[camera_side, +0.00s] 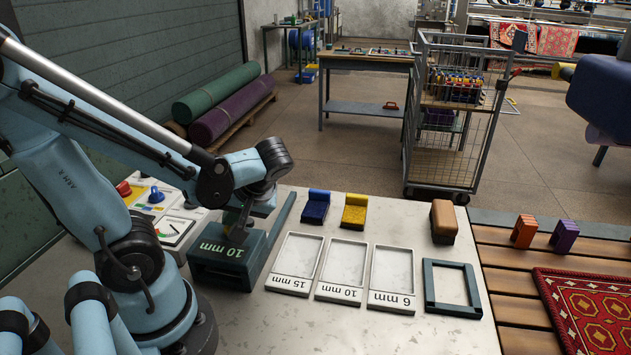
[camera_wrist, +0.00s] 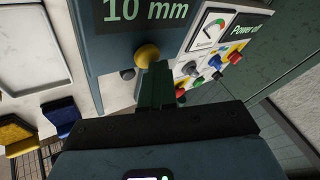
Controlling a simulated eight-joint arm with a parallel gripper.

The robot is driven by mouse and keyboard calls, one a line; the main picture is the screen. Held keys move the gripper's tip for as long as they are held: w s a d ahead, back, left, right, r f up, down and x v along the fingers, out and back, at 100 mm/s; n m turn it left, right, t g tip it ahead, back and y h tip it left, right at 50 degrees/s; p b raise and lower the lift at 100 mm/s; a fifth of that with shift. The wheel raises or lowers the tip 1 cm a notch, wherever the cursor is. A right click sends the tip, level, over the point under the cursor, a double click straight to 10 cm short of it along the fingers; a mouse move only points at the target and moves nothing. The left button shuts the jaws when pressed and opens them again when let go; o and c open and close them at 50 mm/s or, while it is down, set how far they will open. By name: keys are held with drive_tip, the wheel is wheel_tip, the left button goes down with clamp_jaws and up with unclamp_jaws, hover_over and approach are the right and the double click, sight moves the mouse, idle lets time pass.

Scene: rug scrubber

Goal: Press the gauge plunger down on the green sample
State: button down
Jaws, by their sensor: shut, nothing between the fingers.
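The dark teal box marked "10 mm" (camera_side: 218,268) stands at the left of the pale worktop; its marked face also fills the top of the wrist view (camera_wrist: 110,38). My gripper (camera_side: 239,234) is low over this box, its fingers closed together and empty. In the wrist view the closed fingers (camera_wrist: 155,84) end right beside a round yellow knob (camera_wrist: 147,56); I cannot tell whether they touch. Whether this knob is the gauge plunger is unclear. I see no green sample on the worktop; anything inside or behind the box is hidden.
Blue (camera_side: 316,207) and yellow (camera_side: 354,211) blocks stand behind three trays marked 15 mm (camera_side: 289,286), 10 mm (camera_side: 338,294) and 6 mm (camera_side: 392,300). A dark open frame (camera_side: 452,309) and a tan block (camera_side: 444,222) are to the right. A control panel (camera_wrist: 222,35) adjoins the box.

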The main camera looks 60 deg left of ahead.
drive_tip(key=shift+s+f, duration=0.1)
drive_tip(key=shift+f, duration=0.1)
idle(0.5)
drive_tip(key=shift+d+r, duration=0.15)
drive_tip(key=shift+r, duration=0.95)
drive_tip(key=shift+r, duration=2.5)
drive_tip(key=w+d+f+m+t+h, duration=0.1)
drive_tip(key=w+d+m+t+h, duration=0.6)
drive_tip(key=w+d+m+t, duration=0.3)
drive_tip(key=w+d+m, duration=0.1)
drive_tip(key=w+m, duration=0.1)
drive_tip(key=m, duration=0.1)
drive_tip(key=shift+d+f, duration=0.3)
drive_tip(key=shift+d, duration=0.1)
